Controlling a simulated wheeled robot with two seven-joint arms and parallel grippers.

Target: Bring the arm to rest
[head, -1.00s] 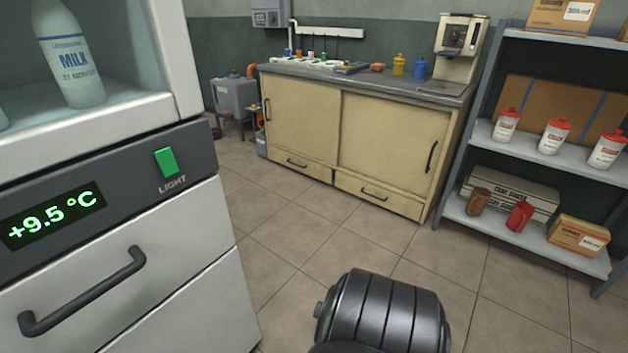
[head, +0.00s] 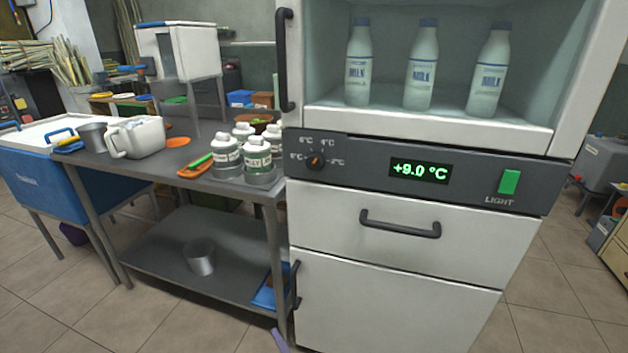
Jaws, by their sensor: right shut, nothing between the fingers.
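I can make out neither of my grippers nor either arm in the head view. The fridge (head: 400,275) fills the middle and right, with its dial, a display reading +9.0 °C (head: 419,170) and a green light switch (head: 509,182). Three milk bottles (head: 421,68) stand upright in its upper compartment. A small lavender piece (head: 280,341) shows at the bottom edge by the table leg; I cannot tell what it is.
Left of the fridge is a grey metal table (head: 165,172) with several white jars, a white jug (head: 138,138) and a metal cup (head: 92,137). A metal pot (head: 200,258) stands on its lower shelf. A blue-sided chest (head: 55,205) is far left. Tiled floor shows in front.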

